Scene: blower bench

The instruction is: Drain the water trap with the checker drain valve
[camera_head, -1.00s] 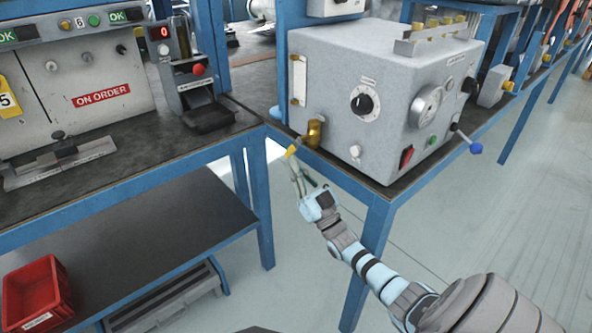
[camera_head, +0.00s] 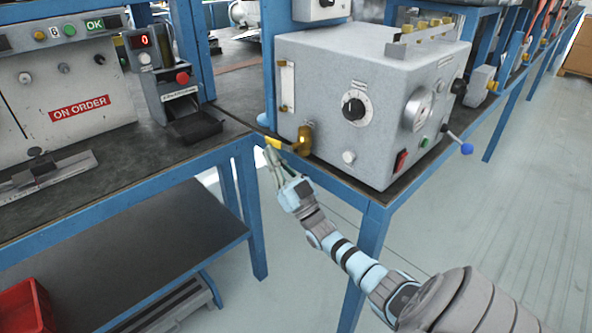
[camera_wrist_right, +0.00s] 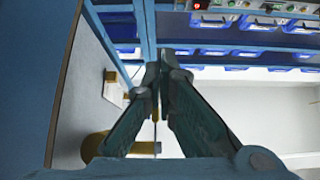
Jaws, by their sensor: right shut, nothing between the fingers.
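The checker (camera_head: 340,75) is a grey box with a dial and a gauge on the bench at right. A brass drain valve (camera_head: 305,140) sits low at its left front corner, with a yellow lever (camera_head: 273,142) pointing left, nearly level. My right gripper (camera_head: 269,153) is shut, its fingertips right at the lever's outer end, below it; I cannot tell whether they touch. In the right wrist view a thin yellow strip (camera_wrist_right: 155,107) shows between the finger links, and a brass cylinder (camera_wrist_right: 97,146) lies to the left. I cannot single out the water trap. My left gripper is not in view.
A blue-framed bench (camera_head: 240,150) stands left of the checker, with a display unit (camera_head: 160,80) and a black tray on it. A red bin (camera_head: 25,305) is on the lower shelf. A blue-knobbed lever (camera_head: 466,148) sticks out at the checker's right. The floor in front is clear.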

